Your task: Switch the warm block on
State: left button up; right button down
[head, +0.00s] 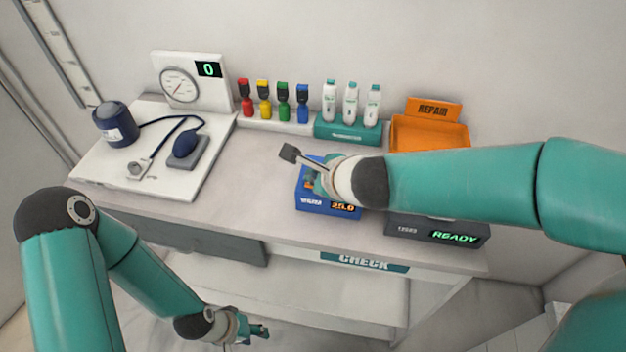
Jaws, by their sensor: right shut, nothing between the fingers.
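The warm block (311,203) is a small blue box near the front edge of the desk, with an orange display (343,207) reading about 25.0. My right gripper (313,184) is shut and empty, over the top of the block. My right wrist hides much of the block's top and right side, and I cannot tell whether the fingers touch it. A grey rod with a dark square end (289,152) sticks out at the gripper; I cannot tell what it belongs to. My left gripper (260,331) hangs low in front of the desk, apart from the block; its fingers are too small to read.
A dark box reading READY (410,231) stands right of the block. An orange REPAIR tray (430,133), a teal holder (345,131) with white bottles and several coloured items line the back. A white board (125,170) with a cuff and bulb lies left. The desk middle (255,165) is clear.

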jog(key=shift+r+p, duration=0.8)
jog(key=shift+r, duration=0.1)
notch_tip(320, 180, up, 5)
jog(key=p, duration=0.5)
jog(key=shift+a, duration=0.1)
dwell(0.5)
